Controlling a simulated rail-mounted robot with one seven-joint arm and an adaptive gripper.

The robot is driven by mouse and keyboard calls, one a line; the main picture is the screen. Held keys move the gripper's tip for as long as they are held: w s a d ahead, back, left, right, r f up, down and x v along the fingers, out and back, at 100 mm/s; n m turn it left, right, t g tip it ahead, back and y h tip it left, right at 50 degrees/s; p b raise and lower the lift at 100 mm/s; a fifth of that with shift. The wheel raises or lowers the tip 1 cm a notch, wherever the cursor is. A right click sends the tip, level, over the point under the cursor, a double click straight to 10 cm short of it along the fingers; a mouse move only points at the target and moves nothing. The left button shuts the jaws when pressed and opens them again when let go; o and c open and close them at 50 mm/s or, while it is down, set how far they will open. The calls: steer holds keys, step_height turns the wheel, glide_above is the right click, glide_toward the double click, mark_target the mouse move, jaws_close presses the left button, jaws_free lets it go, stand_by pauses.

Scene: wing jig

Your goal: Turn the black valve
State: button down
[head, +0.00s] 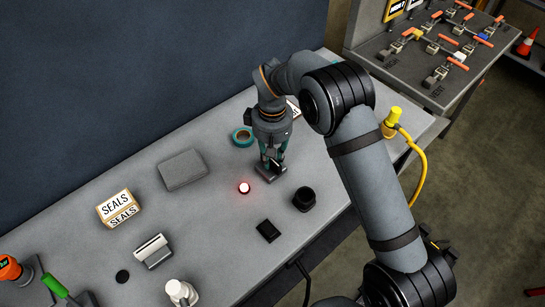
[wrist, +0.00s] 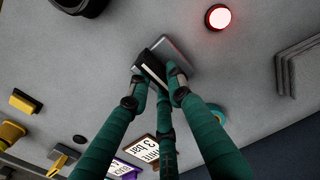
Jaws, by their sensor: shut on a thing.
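The black valve shows in the wrist view as a dark bar (wrist: 150,69) on a grey body, the likely match for the task's name. In the head view its dark grey body (head: 270,174) is partly hidden below my gripper. My gripper (head: 270,164) points down at the bench, right of the red light. In the wrist view the teal fingers of my gripper (wrist: 156,82) are shut around the dark bar. The fingers cover part of it, so its turn angle is hard to tell.
A glowing red light (head: 244,188) is close on the left, a round black knob (head: 304,200) on the right. A teal tape roll (head: 242,136) lies behind. A grey block (head: 183,170) and a SEALS box (head: 119,208) stand left. A yellow fitting with hose (head: 393,118) is at right.

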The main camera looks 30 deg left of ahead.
stand_by(0.5)
steer(key=c, duration=1.6)
jaws_free()
steer(key=shift+o, duration=0.2)
step_height(320, 180, up, 12)
step_height(320, 180, down, 12)
steer(key=shift+r, duration=0.1)
